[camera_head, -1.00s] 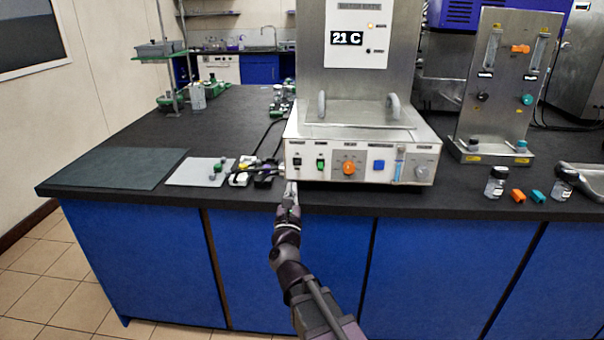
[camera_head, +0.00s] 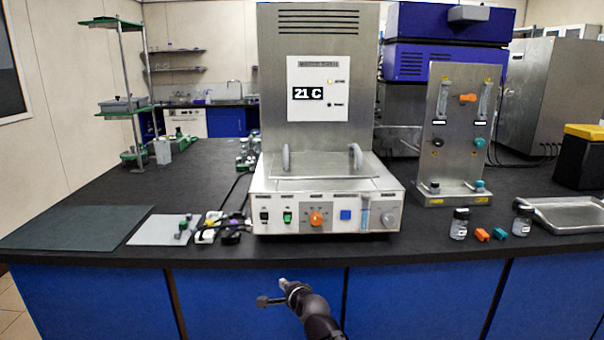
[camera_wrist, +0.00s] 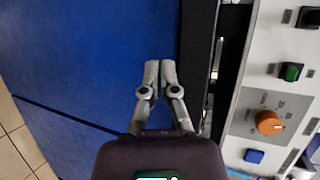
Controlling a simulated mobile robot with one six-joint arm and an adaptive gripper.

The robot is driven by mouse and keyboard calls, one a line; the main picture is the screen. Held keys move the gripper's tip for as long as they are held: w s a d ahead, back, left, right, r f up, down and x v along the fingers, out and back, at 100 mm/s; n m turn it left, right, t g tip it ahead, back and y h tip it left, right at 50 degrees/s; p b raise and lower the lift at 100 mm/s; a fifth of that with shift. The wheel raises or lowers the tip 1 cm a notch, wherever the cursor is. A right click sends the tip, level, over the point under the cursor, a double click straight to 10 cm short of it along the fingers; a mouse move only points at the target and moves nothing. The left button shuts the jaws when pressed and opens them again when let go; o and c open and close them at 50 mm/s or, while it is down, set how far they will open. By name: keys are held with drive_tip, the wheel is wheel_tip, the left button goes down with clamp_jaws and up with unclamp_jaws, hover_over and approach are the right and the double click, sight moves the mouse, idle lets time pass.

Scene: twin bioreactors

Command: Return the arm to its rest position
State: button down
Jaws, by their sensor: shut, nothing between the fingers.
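My gripper (camera_wrist: 160,75) shows in the wrist view with its two fingers together and nothing between them. In the head view my gripper (camera_head: 283,284) is at the bottom centre, in front of the blue cabinet doors and below the bench's front edge. It is apart from the bench and touches nothing that I can see. The control box (camera_head: 326,199) of the bioreactor station stands on the bench above and behind it. In the wrist view the control panel (camera_wrist: 259,97), with an orange knob, a green switch and a blue button, lies to the right of the fingers.
The black bench top (camera_head: 130,240) has a grey mat (camera_head: 155,230), cables and small connectors at left. A steel flow-meter panel (camera_head: 452,140), small jars (camera_head: 459,224) and a metal tray (camera_head: 570,226) are at right. The space before the blue cabinets (camera_head: 420,300) is clear.

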drive_tip(key=s+d+f+n+g+h, duration=0.3)
drive_tip(key=s+d+f+n+g, duration=0.35)
drive_tip(key=s+d, duration=0.35)
drive_tip(key=s+d+f+n+g+h, duration=0.3)
drive_tip(key=s+d+f+n+g, duration=0.35)
drive_tip(key=d, duration=0.55)
wheel_tip(320, 180, up, 23)
drive_tip(key=n+p, duration=0.1)
drive_tip(key=p, duration=2.1)
drive_tip(key=shift+s, duration=0.25)
